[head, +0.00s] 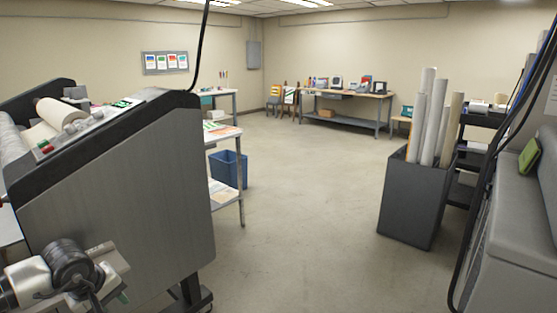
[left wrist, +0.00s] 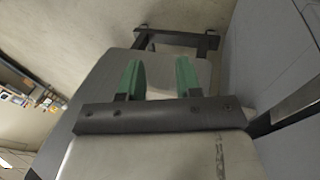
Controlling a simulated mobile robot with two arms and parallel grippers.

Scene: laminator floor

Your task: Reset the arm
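My left arm shows at the lower left of the head view, beside the dark side panel of the laminator (head: 120,185). In the left wrist view my left gripper (left wrist: 160,75) has its two green fingers apart, with nothing between them. Behind the fingers lie grey surfaces, the floor and a dark machine foot. In the head view only a little of the left gripper's green shows at the arm's edge. My right gripper is in neither view.
A blue bin (head: 228,169) sits by the side table (head: 222,134). A workbench (head: 343,97) lines the back wall. The middle floor is clear.

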